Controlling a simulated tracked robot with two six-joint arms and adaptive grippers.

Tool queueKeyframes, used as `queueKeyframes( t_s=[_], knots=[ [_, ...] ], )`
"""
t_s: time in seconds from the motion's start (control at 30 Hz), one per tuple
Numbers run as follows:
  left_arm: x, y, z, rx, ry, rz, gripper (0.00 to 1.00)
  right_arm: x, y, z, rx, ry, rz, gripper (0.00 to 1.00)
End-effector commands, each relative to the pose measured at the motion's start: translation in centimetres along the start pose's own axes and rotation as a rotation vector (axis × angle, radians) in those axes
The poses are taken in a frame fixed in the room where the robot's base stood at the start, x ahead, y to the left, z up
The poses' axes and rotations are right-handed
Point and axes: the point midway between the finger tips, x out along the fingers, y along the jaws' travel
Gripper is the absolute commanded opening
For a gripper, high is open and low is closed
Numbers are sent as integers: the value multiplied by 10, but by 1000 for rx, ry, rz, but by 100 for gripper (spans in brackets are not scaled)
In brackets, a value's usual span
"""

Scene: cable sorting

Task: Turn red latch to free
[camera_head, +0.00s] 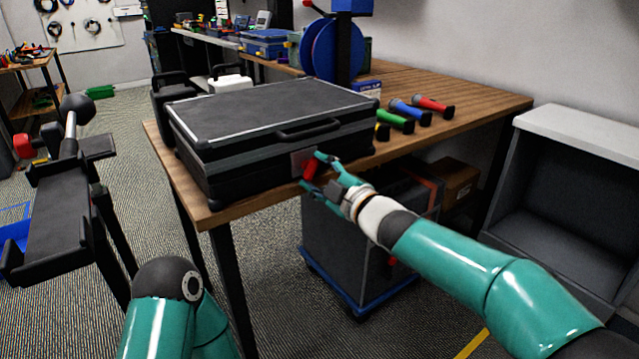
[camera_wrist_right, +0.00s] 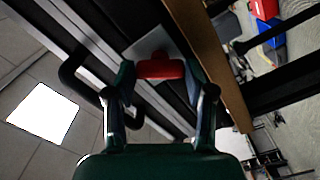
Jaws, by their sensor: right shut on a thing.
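The black case (camera_head: 260,110) with silver edges lies closed on the wooden table. Its red latch (camera_head: 310,168) is on the front face, right of the front's middle, on a small grey plate (camera_head: 302,158). My right gripper (camera_head: 318,172) is at the case's front, with its fingers around the latch. In the right wrist view the red latch (camera_wrist_right: 161,69) sits between the two fingertips of the right gripper (camera_wrist_right: 160,72), which are shut on it. My left arm shows at the bottom left, but its gripper is not in view.
The case's black handle (camera_head: 307,129) is near the latch. Green, blue and red-ended cylinders (camera_head: 397,120) lie on the table (camera_head: 480,98) right of the case. A blue reel (camera_head: 335,48) stands behind. A dark box on a blue dolly (camera_head: 350,245) is under the table.

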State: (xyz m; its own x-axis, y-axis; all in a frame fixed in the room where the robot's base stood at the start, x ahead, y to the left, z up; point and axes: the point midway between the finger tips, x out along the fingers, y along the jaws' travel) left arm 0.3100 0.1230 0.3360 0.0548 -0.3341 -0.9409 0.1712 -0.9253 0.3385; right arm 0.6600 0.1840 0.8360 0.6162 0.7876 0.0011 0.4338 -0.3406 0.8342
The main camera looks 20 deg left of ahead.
Motion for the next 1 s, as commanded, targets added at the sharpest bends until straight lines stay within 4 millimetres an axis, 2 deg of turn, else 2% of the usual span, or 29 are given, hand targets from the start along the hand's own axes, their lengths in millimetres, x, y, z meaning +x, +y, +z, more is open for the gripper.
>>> queueKeyframes(
  t_s=[0.1,0.5,0.73,1.0],
  knots=[
    [11,-4,0,0,0,0,40,1,-5,-1,-114,6,-3,19],
    [28,-10,0,0,0,0,40,2,-6,-2,-445,8,-5,19],
    [33,-12,0,0,0,0,40,2,-7,-3,-555,9,-7,19],
    [35,-13,0,0,0,0,40,2,-8,-3,-599,9,-9,19]
  ],
)
